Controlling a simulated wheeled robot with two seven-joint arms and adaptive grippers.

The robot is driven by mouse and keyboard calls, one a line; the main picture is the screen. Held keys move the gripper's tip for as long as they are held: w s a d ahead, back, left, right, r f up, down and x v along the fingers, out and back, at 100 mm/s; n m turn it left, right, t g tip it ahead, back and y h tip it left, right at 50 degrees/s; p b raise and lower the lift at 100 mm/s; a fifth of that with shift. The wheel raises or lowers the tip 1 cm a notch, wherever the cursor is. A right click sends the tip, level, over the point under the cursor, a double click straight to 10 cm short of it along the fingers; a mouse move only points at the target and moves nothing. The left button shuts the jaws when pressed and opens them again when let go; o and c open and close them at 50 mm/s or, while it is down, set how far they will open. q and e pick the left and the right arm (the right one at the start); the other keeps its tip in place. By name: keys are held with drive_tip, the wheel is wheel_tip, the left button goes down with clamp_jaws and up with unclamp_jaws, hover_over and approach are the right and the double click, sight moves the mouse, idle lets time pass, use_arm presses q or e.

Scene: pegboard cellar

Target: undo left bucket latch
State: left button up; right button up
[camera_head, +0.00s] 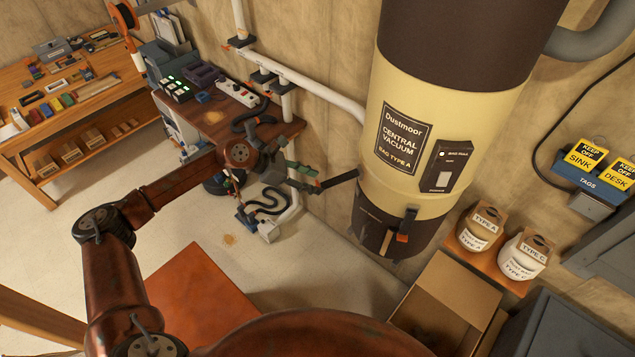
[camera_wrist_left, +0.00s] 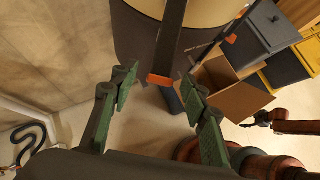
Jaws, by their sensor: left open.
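The vacuum's dark bucket (camera_head: 380,228) hangs under the cream canister (camera_head: 400,150). A dark lever (camera_head: 341,180) sticks out from its left side towards my left gripper (camera_head: 312,180). In the left wrist view this left latch (camera_wrist_left: 172,40) ends in an orange tip (camera_wrist_left: 160,80). The tip lies in the gap between the green fingers of my left gripper (camera_wrist_left: 158,82), with visible room on both sides. This gripper is open and holds nothing. A front latch (camera_head: 403,232) with an orange tip lies against the bucket. My right gripper (camera_wrist_left: 260,118) is small and dark in the wrist view.
An open cardboard box (camera_head: 450,295) stands on the floor right of the bucket. A small shelf holds the Type A (camera_head: 478,230) and Type C (camera_head: 520,255) bags. A workbench with a power strip (camera_head: 238,92) stands behind my left arm. White pipe (camera_head: 320,88) runs along the wall.

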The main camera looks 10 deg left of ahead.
use_arm(q)
drive_tip(key=v, duration=0.9)
drive_tip(key=shift+a, duration=0.3)
drive_tip(key=shift+r, duration=0.1)
